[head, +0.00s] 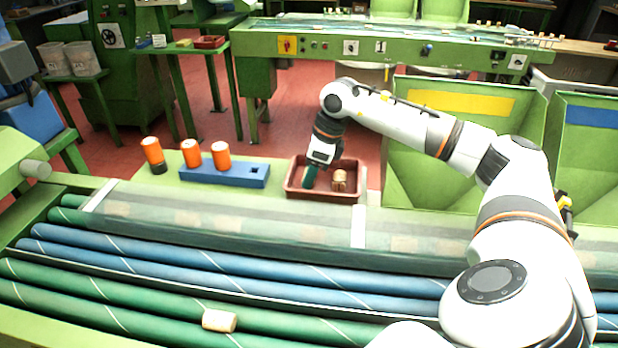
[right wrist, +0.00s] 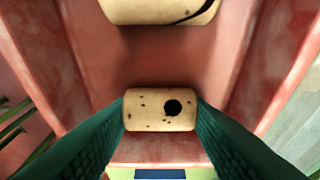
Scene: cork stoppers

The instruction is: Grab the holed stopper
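The holed stopper (right wrist: 150,117) is a pale cork piece with dark specks and one round black hole. It lies in the red-brown tray (head: 325,197), between the green fingers of my right gripper (right wrist: 161,110), which touch both its ends. In the head view my right gripper (head: 309,178) reaches down into the left part of the tray, and its fingers hide this stopper. A second stopper (head: 340,181) with a dark curved line is in the tray to the right; it also shows in the right wrist view (right wrist: 158,10). My left gripper is not in view.
A blue block (head: 225,174) with orange-and-white cans (head: 221,155) stands left of the tray. Green and blue rollers (head: 180,262) run across the front, with a loose cork (head: 219,320) on them. Green bins (head: 455,150) stand on the right.

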